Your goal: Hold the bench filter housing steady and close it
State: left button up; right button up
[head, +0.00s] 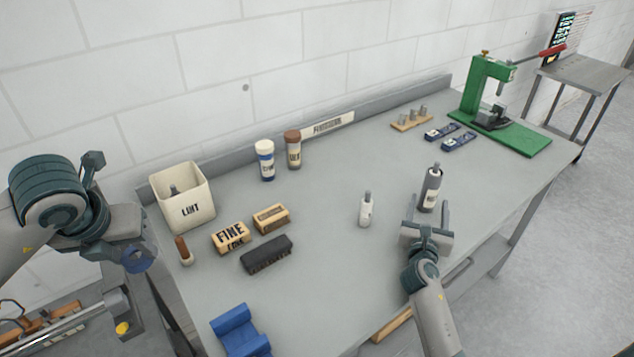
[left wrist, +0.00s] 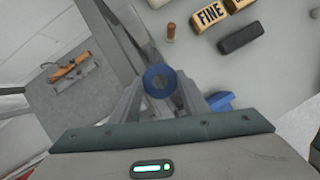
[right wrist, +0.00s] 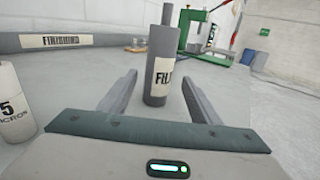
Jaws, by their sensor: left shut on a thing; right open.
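A grey cylinder with a narrow top and a label starting "FI" stands upright on the bench (head: 430,190); I take it for the filter housing, and it also shows in the right wrist view (right wrist: 161,62). My right gripper (head: 426,212) is open, with its fingers on either side of the cylinder's near side and gaps visible. My left gripper (head: 140,262) is shut on a blue ring-shaped piece (left wrist: 160,81), held off the bench's left edge. Whether this piece is the housing's cap I cannot tell.
A small white bottle (head: 366,210) stands left of the cylinder. A blue cradle (head: 240,332), a dark block (head: 266,254), two tan blocks (head: 231,237) and a LINT bin (head: 184,196) occupy the left. A green press (head: 490,95) stands at the far right.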

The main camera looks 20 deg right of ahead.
aim_at(429, 197)
jog(key=shift+w+d+r, duration=0.1)
jog(key=shift+w+d, duration=0.1)
jog(key=shift+w, duration=0.15)
jog(key=shift+p+x, duration=0.65)
jog(key=shift+x, duration=1.55)
jog(key=shift+w+a, duration=0.1)
jog(key=shift+c, duration=0.3)
jog(key=c, duration=1.2)
jog(key=shift+r, duration=0.2)
